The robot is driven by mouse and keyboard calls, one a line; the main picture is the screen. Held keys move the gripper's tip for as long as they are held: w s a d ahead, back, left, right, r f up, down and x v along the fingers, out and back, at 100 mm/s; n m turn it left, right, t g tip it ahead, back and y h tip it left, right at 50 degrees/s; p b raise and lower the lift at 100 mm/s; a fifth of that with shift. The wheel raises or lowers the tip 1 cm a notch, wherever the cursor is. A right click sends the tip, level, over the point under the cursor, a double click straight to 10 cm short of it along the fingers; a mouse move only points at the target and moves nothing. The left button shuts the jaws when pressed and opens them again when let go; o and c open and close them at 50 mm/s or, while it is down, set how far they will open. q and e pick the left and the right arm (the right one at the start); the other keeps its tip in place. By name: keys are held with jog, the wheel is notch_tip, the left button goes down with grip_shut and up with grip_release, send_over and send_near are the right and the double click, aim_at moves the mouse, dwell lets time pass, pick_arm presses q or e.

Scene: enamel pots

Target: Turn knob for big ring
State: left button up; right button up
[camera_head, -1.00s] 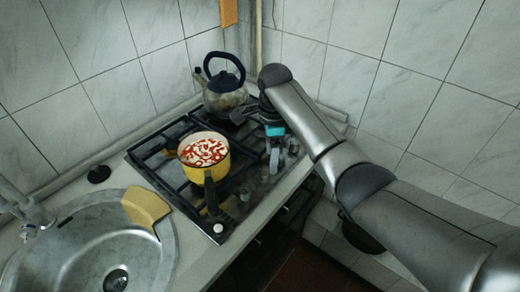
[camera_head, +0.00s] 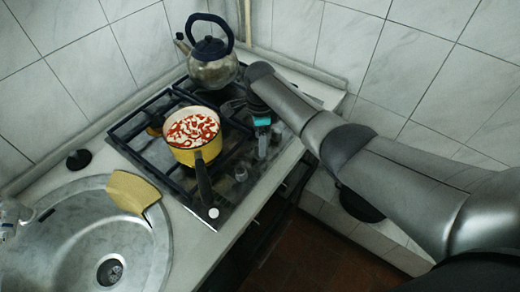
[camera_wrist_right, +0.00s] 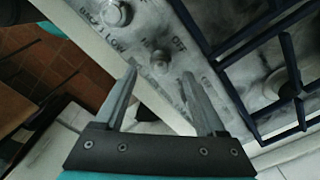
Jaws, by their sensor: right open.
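The gas stove (camera_head: 165,179) has a front strip with several knobs. One small knob (camera_wrist_right: 160,62) sits just beyond and between my right gripper's fingertips in the wrist view, with "OFF" printed beside it. A second knob (camera_wrist_right: 117,12) is farther up-left. Which one serves the big ring I cannot tell. My right gripper (camera_wrist_right: 158,75) is open and empty; in the head view (camera_head: 262,150) it points down over the stove's right side. Another knob (camera_head: 240,173) and a pale knob (camera_head: 213,213) show along the front strip. My left gripper is out of view.
A yellow pot (camera_head: 193,152) with red-and-white contents stands on the grate, its dark handle toward the front. A kettle (camera_head: 213,70) stands behind it. Tiled walls close the back.

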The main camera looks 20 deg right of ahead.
jog(key=shift+f+b, duration=0.6)
jog(key=shift+f, duration=1.3)
jog(key=shift+w, duration=0.1)
jog(key=shift+c, duration=0.2)
grip_shut()
